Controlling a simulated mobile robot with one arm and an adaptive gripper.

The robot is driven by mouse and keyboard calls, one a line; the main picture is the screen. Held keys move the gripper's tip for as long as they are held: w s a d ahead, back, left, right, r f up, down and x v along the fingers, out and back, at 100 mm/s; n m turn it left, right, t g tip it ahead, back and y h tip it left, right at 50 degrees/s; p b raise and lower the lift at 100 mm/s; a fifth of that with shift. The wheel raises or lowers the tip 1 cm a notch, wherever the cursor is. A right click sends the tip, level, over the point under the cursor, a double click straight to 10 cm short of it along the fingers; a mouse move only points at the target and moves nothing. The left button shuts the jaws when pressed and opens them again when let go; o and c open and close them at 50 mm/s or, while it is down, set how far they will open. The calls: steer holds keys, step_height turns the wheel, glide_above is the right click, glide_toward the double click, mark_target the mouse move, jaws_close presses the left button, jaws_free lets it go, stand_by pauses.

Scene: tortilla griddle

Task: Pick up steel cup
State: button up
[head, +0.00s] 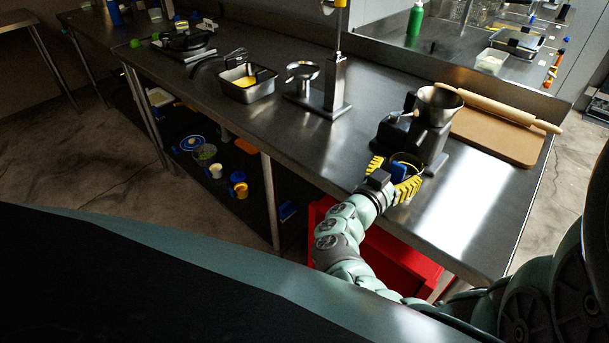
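My gripper (397,171) has yellow ribbed fingers spread apart, at the front edge of the steel table. A small blue part shows between the fingers; I cannot tell whether it belongs to the gripper. A shiny steel cup-shaped vessel (437,106) sits on top of a dark and steel machine (412,139), just beyond and above the gripper. I cannot tell whether this vessel is a loose cup or the machine's hopper. The fingers are in front of the machine's lower part, and whatever lies directly between them is partly hidden.
A wooden board (497,136) with a rolling pin (500,109) lies right of the machine. A steel press stand (335,90) and a steel pan (246,86) with yellow contents stand to the left. The table (455,215) is bare at front right. A red cabinet (395,262) stands below.

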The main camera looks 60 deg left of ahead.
jaws_close()
stand_by(0.3)
steer(key=shift+r, duration=0.1)
